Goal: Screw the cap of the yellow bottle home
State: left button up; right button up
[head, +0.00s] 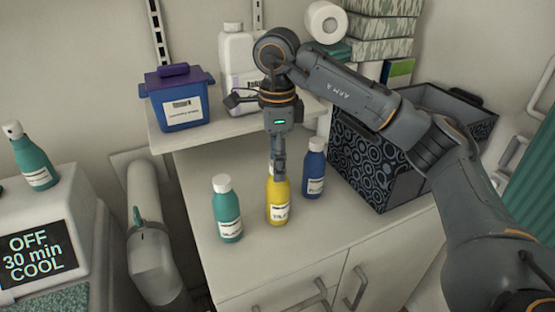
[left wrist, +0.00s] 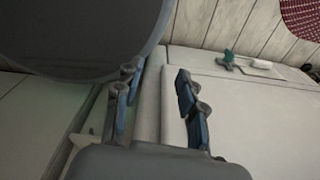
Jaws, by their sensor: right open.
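The yellow bottle (head: 278,205) stands upright on the white cabinet top, between a teal bottle and a blue bottle. My right gripper (head: 279,165) points straight down over it, with its fingers at the bottle's top. The fingers hide most of the cap, so I cannot tell how it sits or whether they touch it. The right gripper is open. My left gripper (left wrist: 157,100) shows only in the left wrist view, with its fingers apart and nothing between them.
The teal bottle (head: 228,210) stands close on the left and the blue bottle (head: 314,170) close on the right, both white-capped. A patterned box (head: 363,165) stands further right. A shelf (head: 187,134) behind holds a blue tub (head: 179,98) and a white jug (head: 233,50).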

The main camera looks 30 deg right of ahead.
jog(key=n, duration=0.7)
jog(key=n+b, duration=0.1)
jog(key=n, duration=0.5)
jog(key=shift+n, duration=0.4)
grip_shut()
